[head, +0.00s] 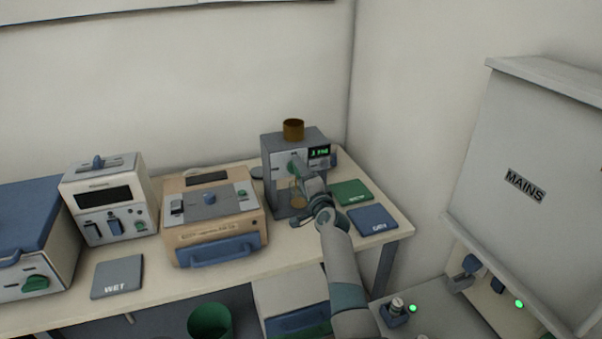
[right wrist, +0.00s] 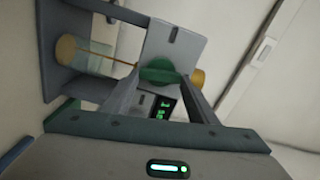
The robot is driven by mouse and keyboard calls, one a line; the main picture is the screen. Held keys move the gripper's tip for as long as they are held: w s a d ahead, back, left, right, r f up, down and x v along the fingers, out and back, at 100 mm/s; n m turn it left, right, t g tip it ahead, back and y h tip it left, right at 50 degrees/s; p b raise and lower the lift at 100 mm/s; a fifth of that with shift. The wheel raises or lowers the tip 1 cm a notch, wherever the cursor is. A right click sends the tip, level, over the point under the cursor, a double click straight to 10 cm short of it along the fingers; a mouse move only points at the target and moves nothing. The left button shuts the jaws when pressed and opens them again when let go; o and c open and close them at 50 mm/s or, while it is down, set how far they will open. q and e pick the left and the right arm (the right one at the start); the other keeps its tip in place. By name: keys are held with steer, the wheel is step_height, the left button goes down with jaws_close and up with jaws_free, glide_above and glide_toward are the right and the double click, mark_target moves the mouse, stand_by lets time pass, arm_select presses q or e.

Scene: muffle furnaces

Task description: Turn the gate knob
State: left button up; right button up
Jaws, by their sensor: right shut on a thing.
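The gate knob is a green knob (head: 293,166) on the front of a grey machine (head: 279,192) with a small green-lit display (head: 319,152). In the right wrist view the knob (right wrist: 158,71) sits between the two finger ends, in front of a light grey plate (right wrist: 172,48). My right gripper (head: 299,172) is shut on the knob; in the right wrist view its fingers (right wrist: 160,78) lie on either side of it. The arm hides part of the machine's front. My left gripper is not in view.
A brown cup (head: 293,129) stands on top of the machine. Green (head: 350,193) and blue (head: 371,220) mats lie to its right. A tan box with a blue handle (head: 212,215) stands to its left. A grey MAINS cabinet (head: 530,150) is at right.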

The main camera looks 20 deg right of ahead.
steer(key=shift+m, duration=1)
steer(key=shift+f, duration=0.1)
steer(key=o, duration=1)
steer(key=shift+o, duration=0.2)
steer(key=s+p, duration=0.8)
steer(key=s, duration=0.9)
steer(key=shift+s+d, duration=0.2)
steer(key=shift+d, duration=0.15)
